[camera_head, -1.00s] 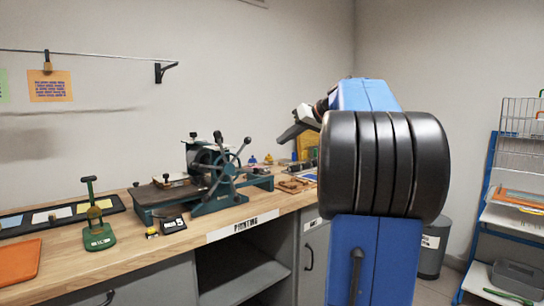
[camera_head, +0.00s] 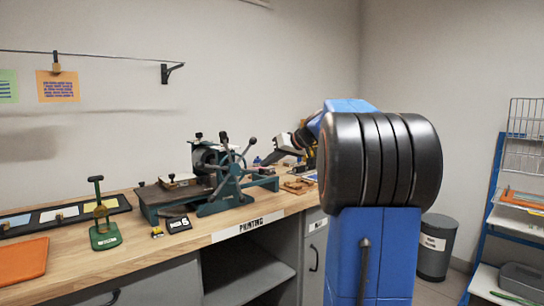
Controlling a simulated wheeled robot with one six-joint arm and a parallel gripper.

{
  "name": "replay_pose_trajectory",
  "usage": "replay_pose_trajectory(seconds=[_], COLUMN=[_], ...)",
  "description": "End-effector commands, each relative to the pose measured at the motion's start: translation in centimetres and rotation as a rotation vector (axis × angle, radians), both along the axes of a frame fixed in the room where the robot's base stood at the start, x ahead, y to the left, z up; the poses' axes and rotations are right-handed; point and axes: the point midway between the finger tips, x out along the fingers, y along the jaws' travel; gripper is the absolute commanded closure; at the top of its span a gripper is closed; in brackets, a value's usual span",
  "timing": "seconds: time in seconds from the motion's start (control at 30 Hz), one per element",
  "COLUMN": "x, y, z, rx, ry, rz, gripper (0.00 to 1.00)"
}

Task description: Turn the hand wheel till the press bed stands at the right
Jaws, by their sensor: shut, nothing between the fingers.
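The press has a teal frame with a spoked hand wheel (camera_head: 228,168) whose dark-knobbed handles stick out around its hub. The flat press bed (camera_head: 158,192) shows mostly to the left of the roller, with a small pale block on it. My gripper (camera_head: 272,160) is at the end of my blue arm, just right of the wheel's upper right handle in the picture. It looks shut and holds nothing. I cannot tell whether it touches the handle. The far side of the wheel is hidden.
A green stamp tool (camera_head: 103,225), an orange sheet (camera_head: 22,262) and a small dark sign (camera_head: 179,224) are on the wooden bench (camera_head: 140,265). A grey bin (camera_head: 436,246) and a blue rack (camera_head: 488,210) stand at the right.

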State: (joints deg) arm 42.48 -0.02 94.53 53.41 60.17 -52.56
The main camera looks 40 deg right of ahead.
Motion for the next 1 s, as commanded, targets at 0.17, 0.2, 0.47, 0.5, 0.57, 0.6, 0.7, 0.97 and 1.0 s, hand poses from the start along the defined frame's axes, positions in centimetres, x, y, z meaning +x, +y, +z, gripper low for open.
replay_pose_trajectory(seconds=[0.17, 0.2, 0.47, 0.5, 0.57, 0.6, 0.7, 0.97, 1.0], x=[0.0, 0.0, 0.0, 0.0, 0.0, 0.0, 0.0, 0.0, 0.0], y=[0.1, 0.1, 0.1, 0.0, 0.0, 0.0, -0.1, 0.1, 0.2], z=[-0.3, -0.3, -0.3, -0.4, -0.5, -0.7, -1.2, -3.7, -4.2], rx=[0.0, 0.0, 0.003, 0.007, 0.017, 0.027, 0.064, 0.247, 0.283], ry=[0.0, 0.0, 0.0, 0.001, 0.001, 0.002, 0.003, 0.011, 0.012], rz=[0.0, 0.0, -0.001, -0.001, -0.001, -0.002, -0.003, -0.002, -0.002], gripper=[1.0, 1.0, 1.0, 1.0, 1.0, 1.0, 1.0, 1.0, 1.0])
